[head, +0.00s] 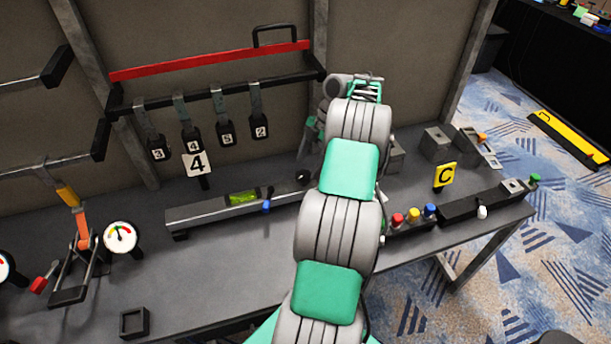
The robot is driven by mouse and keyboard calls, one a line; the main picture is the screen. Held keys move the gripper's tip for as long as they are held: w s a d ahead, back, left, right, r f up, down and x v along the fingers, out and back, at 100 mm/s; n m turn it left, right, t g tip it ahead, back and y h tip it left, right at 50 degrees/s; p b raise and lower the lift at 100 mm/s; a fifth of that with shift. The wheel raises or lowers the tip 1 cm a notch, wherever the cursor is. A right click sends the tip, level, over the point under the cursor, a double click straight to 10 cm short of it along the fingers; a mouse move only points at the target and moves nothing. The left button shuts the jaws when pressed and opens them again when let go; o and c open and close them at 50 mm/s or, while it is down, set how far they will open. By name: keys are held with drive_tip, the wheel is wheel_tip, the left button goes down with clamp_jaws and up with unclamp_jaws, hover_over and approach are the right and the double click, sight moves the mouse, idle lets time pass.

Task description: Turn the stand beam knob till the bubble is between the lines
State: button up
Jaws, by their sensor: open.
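A long grey beam (195,215) lies on the bench, left of my arm. A green bubble vial (243,197) is set in its top; the bubble and the lines are too small to tell. A small blue knob (267,207) sits on the beam's front side, just right of the vial. A black round part (303,177) shows at the beam's right end, beside my arm. My gripper (308,146) is partly hidden behind my arm, above and behind the beam's right end. It is open and apart from the blue knob.
A sign "4" (197,164) stands behind the beam, below hanging numbered tags. Gauges (120,237) and a clamp-like fixture stand at left. Coloured buttons (413,214), a "C" sign (445,176) and grey blocks are at right. Bench in front of the beam is clear.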

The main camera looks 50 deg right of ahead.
sight(304, 174)
drive_tip(key=x, duration=0.3)
drive_tip(key=shift+a+f, duration=0.15)
drive_tip(key=shift+f, duration=0.1)
drive_tip(key=c, duration=1.3)
drive_tip(key=shift+c, duration=0.2)
drive_tip(key=shift+m+b, duration=0.3)
drive_tip(key=shift+b, duration=0.15)
